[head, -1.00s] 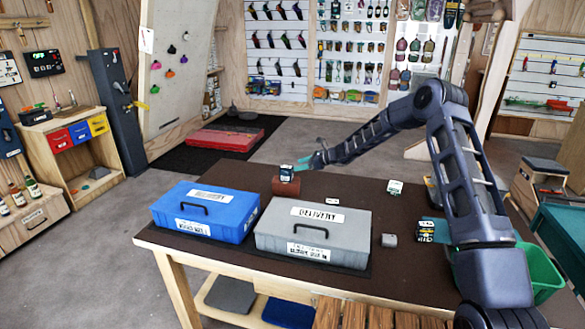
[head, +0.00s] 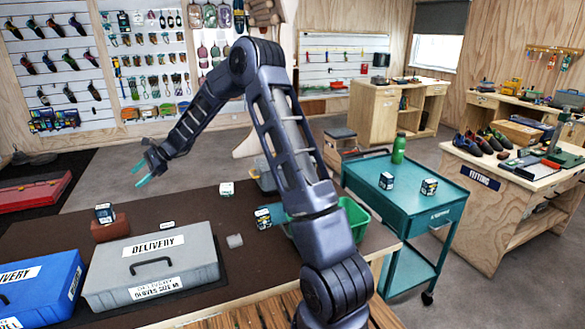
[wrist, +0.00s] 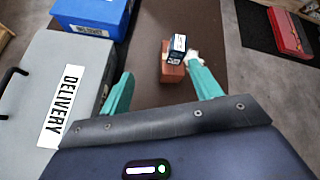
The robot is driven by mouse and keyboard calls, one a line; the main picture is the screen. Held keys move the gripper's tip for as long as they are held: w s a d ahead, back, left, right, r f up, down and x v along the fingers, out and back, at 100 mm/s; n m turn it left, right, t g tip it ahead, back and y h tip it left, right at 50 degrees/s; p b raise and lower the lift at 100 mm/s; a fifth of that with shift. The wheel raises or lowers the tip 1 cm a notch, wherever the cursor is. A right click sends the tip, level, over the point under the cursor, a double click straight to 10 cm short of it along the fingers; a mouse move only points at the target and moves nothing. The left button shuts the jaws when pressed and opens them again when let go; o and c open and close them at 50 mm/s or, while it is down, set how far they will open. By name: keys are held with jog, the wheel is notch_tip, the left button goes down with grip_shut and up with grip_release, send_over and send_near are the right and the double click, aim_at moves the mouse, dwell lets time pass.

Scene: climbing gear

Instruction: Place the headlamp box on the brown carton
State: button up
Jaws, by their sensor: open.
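A small dark blue and white box (head: 104,212), which looks like the headlamp box, rests on top of the brown carton (head: 110,230) at the left of the table. The wrist view also shows the box (wrist: 175,46) on the carton (wrist: 170,74), ahead of my fingers. The box looks upright there. My gripper (head: 141,175) is open and empty, above the table and up and to the right of the carton. In the wrist view, its teal fingers (wrist: 160,72) are spread wide, with a gap to the carton.
A grey "DELIVERY" case (head: 190,247) and a blue case (head: 30,292) stand in front of the carton. A similar small box (head: 263,217), a grey block (head: 234,241) and a green bin (head: 354,218) are to the right. A teal cart (head: 410,205) carries two small boxes and a green bottle.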

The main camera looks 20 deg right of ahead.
jog(key=s+d+r+n+t+h, duration=0.1)
jog(key=s+d+r+n+h, duration=0.15)
jog(key=s+d+r, duration=0.45)
jog(key=s+d+r+n+h, duration=0.1)
jog(key=s+d+r+n, duration=0.2)
jog(key=s+d, duration=0.45)
jog(key=s+d+r+n+t+h, duration=0.15)
jog(key=s+d+r, duration=0.3)
jog(key=d, duration=0.45)
jog(key=s+d+n+t+h, duration=0.2)
jog(key=s+d+n+h, duration=0.4)
jog(key=s+d, duration=1.5)
jog(key=s, duration=0.3)
jog(key=shift+s+d, duration=0.15)
